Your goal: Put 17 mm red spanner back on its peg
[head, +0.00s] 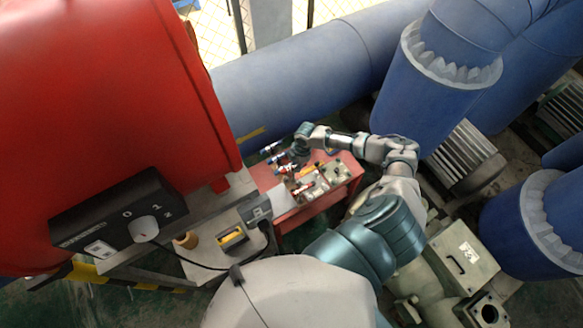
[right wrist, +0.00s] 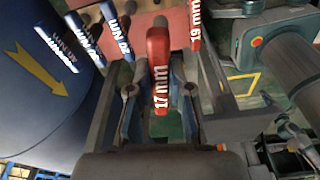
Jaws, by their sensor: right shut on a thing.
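In the right wrist view the red spanner marked 17 mm (right wrist: 158,62) lies between the two fingers of my right gripper (right wrist: 155,92), which is shut on it. Its label faces the camera. A red spanner marked 19 mm (right wrist: 195,24) is to its right, apart from it. Several blue spanners (right wrist: 118,32) are to its left. In the head view my right gripper (head: 288,158) is among the small tools at the left end of the red bench (head: 318,203). I cannot make out the 17 mm spanner's peg. My left gripper is not in view.
On the red bench are metal fittings (head: 336,172). A large red tank (head: 100,110) with a black switch box (head: 118,215) stands left. A yellow-and-black device (head: 232,238) lies on a grey cart in front. Blue pipes (head: 310,75) run behind.

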